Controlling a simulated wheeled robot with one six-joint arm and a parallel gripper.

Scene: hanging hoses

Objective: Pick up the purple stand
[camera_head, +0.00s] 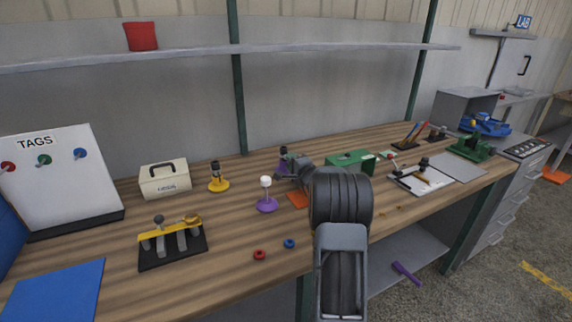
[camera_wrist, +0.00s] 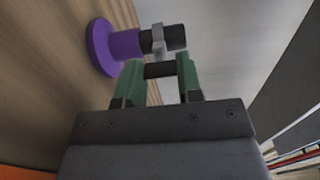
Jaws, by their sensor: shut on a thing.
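The purple stand (camera_wrist: 98,48) shows in the wrist view with a round purple base, a purple collar and a black upper part. A grey band circles its upper part, and a short dark bar sits below that band, between my fingers. My gripper (camera_wrist: 161,72) has green fingers shut on this dark bar. In the camera_head view the purple stand (camera_head: 283,158) is partly hidden behind my gripper (camera_head: 294,170), at the back of the bench. Its base is close to the wood; I cannot tell whether it touches.
A second purple base with a white ball (camera_head: 266,199) stands just left. A yellow stand (camera_head: 218,178) and cream box (camera_head: 165,180) are further left. A green box (camera_head: 351,161) is close on the right. An orange patch (camera_head: 297,200) lies beneath my arm. Red (camera_head: 259,254) and blue (camera_head: 289,243) rings lie in front.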

